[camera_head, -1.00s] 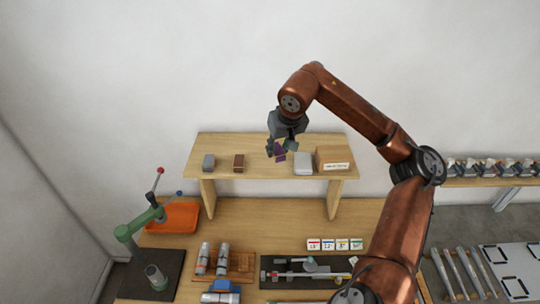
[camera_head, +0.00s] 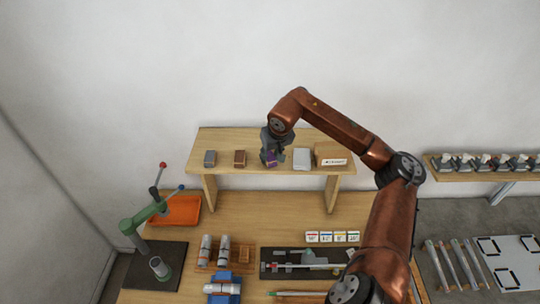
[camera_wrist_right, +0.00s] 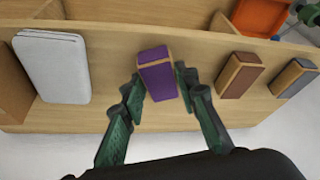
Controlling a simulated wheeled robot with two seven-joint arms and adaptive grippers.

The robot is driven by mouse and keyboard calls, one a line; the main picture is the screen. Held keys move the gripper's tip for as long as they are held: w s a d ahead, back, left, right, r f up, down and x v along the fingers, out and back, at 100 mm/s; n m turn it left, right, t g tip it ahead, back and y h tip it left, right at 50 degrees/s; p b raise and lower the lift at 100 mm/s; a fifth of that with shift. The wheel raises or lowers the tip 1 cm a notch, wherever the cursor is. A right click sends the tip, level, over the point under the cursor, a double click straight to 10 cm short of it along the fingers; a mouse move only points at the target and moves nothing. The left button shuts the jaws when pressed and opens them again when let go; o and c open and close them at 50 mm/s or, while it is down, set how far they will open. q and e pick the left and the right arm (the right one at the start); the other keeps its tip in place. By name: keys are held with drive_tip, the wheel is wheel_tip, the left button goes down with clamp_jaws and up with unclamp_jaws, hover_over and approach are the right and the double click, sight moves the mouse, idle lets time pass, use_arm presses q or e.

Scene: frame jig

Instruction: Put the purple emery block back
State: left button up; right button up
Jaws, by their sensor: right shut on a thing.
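The purple emery block (camera_head: 270,159) is at the raised wooden shelf (camera_head: 225,142), between the brown block and the white-grey item. In the right wrist view the purple block (camera_wrist_right: 158,75) shows a tan band and sits between the green fingers of my right gripper (camera_wrist_right: 158,90). My right gripper (camera_head: 272,156) is shut on it from above. Whether the block touches the shelf board is hard to tell. My left gripper is not in view.
On the shelf stand a grey block (camera_head: 210,158), a brown block (camera_head: 240,158), a white-grey item (camera_head: 302,158) and a cardboard box (camera_head: 331,154). Below are an orange tray (camera_head: 180,209), a green lever press (camera_head: 148,213) and colour-marked cards (camera_head: 332,237).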

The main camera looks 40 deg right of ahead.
drive_tip(key=o, duration=0.6)
drive_tip(key=shift+f, duration=0.2)
drive_tip(key=o, duration=0.5)
drive_tip(key=shift+r, duration=0.1)
drive_tip(key=shift+r, duration=0.55)
drive_tip(key=b+v, duration=0.2)
drive_tip(key=v, duration=0.9)
drive_tip(key=shift+b, duration=0.35)
